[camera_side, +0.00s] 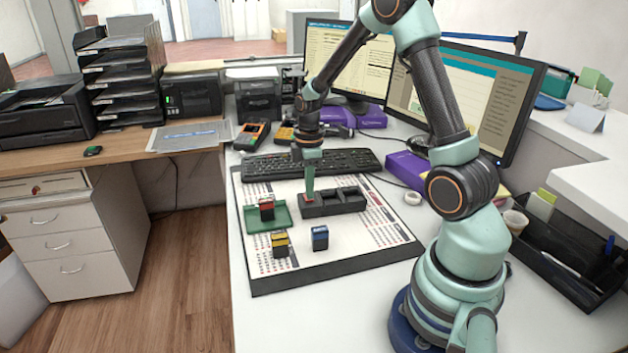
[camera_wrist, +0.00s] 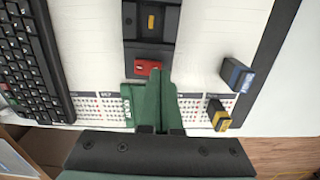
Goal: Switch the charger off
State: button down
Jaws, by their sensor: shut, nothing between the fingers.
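The charger (camera_side: 335,203) is a long black unit with open bays on the printed mat. In the wrist view the charger (camera_wrist: 129,30) shows a small orange mark and, at its near end, a red switch (camera_wrist: 139,67). My gripper (camera_side: 309,196) is shut and empty, pointing down at the charger's left end in the side view. In the wrist view my gripper (camera_wrist: 156,74) has its tips over the red switch and covers part of it. I cannot tell whether they touch, or which way the switch is tilted.
A green tray (camera_side: 284,217) holds a red-and-black block (camera_side: 267,210). A yellow-and-black block (camera_side: 280,245) and a blue block (camera_side: 320,238) stand on the mat (camera_side: 350,256). A keyboard (camera_side: 345,160) lies behind. An organiser (camera_side: 560,255) is at right.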

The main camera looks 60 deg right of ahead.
jog(key=shift+f, duration=0.65)
dwell(0.5)
jog(key=shift+w+r, duration=0.1)
jog(key=shift+r, duration=2.05)
dwell(1.0)
jog(key=shift+r, duration=2.05)
dwell(1.1)
